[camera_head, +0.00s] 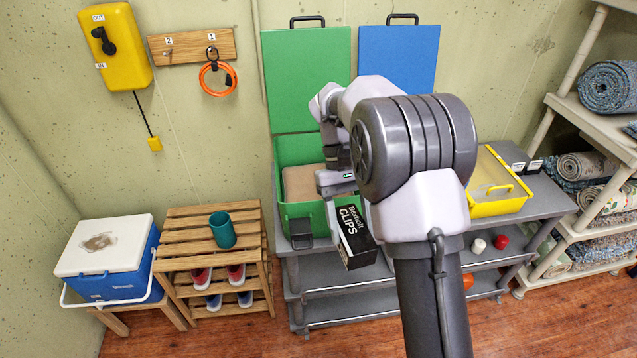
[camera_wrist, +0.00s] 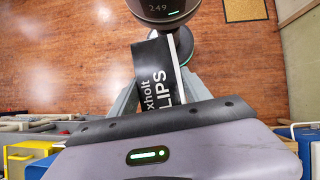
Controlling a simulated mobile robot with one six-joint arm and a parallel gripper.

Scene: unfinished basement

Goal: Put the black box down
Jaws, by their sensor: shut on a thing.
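The black box (camera_head: 357,244) with white "CLIPS" lettering hangs tilted from my gripper (camera_head: 340,200). In the head view it overlaps the right front of the open green toolbox and the front edge of the grey shelf unit (camera_head: 440,246). In the wrist view the black box (camera_wrist: 152,72) sits between the fingers of my gripper (camera_wrist: 157,93), with wood floor beyond it. My gripper is shut on the box. My arm hides part of the shelf top behind it. I cannot tell how high the box is above the shelf.
The open green toolbox (camera_head: 295,216) holds a brown item (camera_head: 302,183). A blue lid (camera_head: 397,55) stands beside its green lid. A yellow case (camera_head: 497,206) is on the right. A slatted wooden stand (camera_head: 187,235) with a teal cup (camera_head: 221,230) and a cooler (camera_head: 106,258) are left.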

